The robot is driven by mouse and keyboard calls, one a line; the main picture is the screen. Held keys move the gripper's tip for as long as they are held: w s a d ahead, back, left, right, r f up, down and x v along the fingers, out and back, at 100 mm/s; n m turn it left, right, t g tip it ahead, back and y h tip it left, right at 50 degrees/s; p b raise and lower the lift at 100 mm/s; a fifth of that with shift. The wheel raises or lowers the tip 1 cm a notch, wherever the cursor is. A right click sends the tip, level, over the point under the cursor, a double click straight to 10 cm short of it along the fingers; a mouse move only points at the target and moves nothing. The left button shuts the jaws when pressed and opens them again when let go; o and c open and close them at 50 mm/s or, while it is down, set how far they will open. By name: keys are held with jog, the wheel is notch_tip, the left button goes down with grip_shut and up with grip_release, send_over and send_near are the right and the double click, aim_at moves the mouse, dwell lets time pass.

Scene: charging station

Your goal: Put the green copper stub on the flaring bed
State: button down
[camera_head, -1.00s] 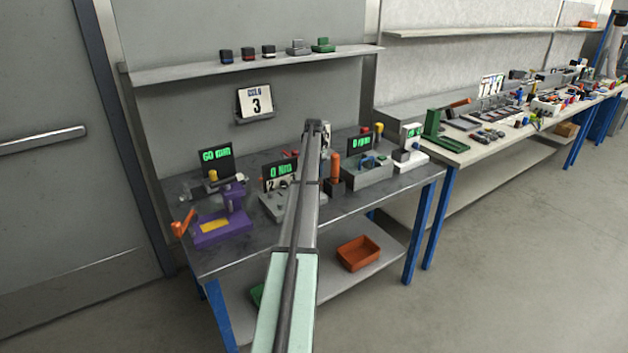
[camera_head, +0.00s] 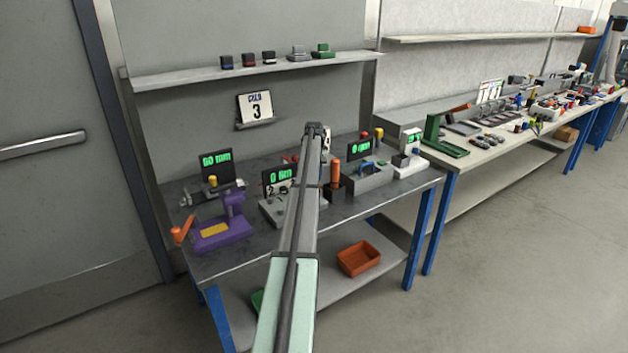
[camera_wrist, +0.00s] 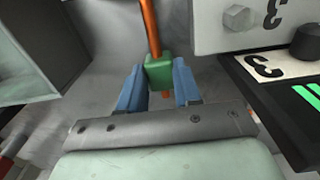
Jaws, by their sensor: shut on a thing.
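The green copper stub (camera_wrist: 158,72) is a green block with a copper rod through it. In the wrist view my gripper (camera_wrist: 159,86), with blue fingers, is shut on the green block. The rod runs up and out of the frame, and a short end shows below the block. In the head view my arm reaches over the near bench and hides the gripper and stub. I cannot tell which bench fixture is the flaring bed. The candidates include a purple fixture with a yellow plate (camera_head: 222,232) and a grey unit with a display (camera_head: 370,178).
A grey box-like form (camera_wrist: 40,55) is at left. A shelf (camera_head: 250,68) hangs above the bench. An orange bin (camera_head: 358,258) sits below.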

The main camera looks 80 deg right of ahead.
notch_tip(320, 180, up, 9)
jog(key=w+a+r+m, duration=0.25)
jog(key=w+r, duration=0.25)
jog(key=w, duration=0.3)
jog(key=w+a, duration=0.5)
jog(key=w, duration=0.3)
jog(key=w+a, duration=0.5)
jog(key=w, duration=0.3)
jog(key=w+a+f+n, duration=0.2)
jog(key=w+a, duration=0.9)
jog(key=a, duration=0.3)
jog(key=w+a+f+n, duration=0.2)
jog(key=w+a, duration=0.9)
jog(key=a, duration=0.4)
jog(key=w+a+f+n, duration=0.1)
jog(key=w+a, duration=0.1)
jog(key=a, duration=0.8)
jog(key=w+a+f+n, duration=0.1)
jog(key=w+a, duration=0.2)
jog(key=a, duration=0.8)
jog(key=w+a+f+n, duration=0.2)
jog(key=a, duration=0.8)
jog(key=s+a+f+n, duration=0.1)
jog(key=s+a, duration=0.2)
jog(key=a, duration=1.1)
jog(key=s+a+f+n, duration=0.2)
jog(key=s+a, duration=0.1)
jog(key=a, duration=1.1)
jog(key=shift+s, duration=0.2)
